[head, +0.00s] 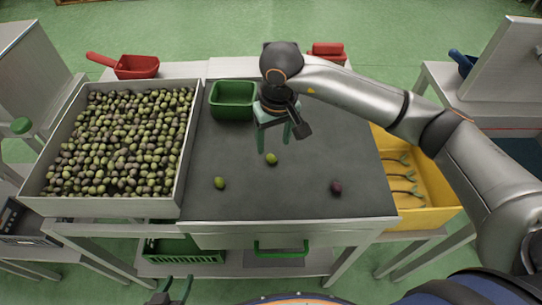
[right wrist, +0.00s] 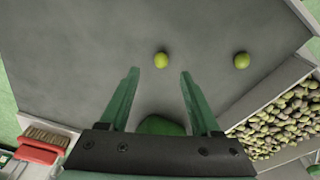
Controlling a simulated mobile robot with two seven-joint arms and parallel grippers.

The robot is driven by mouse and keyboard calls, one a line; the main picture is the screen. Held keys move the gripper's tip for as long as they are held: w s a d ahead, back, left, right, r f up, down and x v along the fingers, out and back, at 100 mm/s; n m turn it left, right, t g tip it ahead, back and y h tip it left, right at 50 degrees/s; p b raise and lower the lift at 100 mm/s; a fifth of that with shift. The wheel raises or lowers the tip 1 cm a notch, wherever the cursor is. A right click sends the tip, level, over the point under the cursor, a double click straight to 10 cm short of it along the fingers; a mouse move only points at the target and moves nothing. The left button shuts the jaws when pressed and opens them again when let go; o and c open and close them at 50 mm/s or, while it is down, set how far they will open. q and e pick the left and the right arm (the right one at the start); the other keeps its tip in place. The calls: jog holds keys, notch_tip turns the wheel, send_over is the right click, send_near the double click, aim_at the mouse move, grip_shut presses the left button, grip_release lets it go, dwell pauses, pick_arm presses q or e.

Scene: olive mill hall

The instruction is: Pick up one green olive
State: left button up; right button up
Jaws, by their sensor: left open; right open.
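Two green olives lie on the dark grey table mat (head: 300,205). The nearer-centre olive (head: 271,159) also shows in the right wrist view (right wrist: 161,60), just past and between the fingertips. The other green olive (head: 219,183) lies to its left, and in the right wrist view (right wrist: 241,60) to the right. A dark purple olive (head: 336,187) lies at the mat's right. My right gripper (head: 281,146) is open and empty, its green fingers pointing down above the mat by the nearer-centre olive; it also shows in the right wrist view (right wrist: 160,72). My left gripper (head: 176,287) is open, low at the bottom edge.
A large crate (head: 184,165) full of green and purple olives stands at left. A green tray (head: 233,113) is at the mat's back, close to my right gripper. A yellow bin (head: 425,200) with several utensils is at right. A red scoop (head: 138,67) lies behind.

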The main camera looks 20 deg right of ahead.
aim_at(271, 156)
jog(key=f, duration=0.5)
jog(key=shift+w+a+f, duration=0.1)
jog(key=shift+w+f, duration=0.2)
jog(key=shift+w, duration=0.1)
grip_shut()
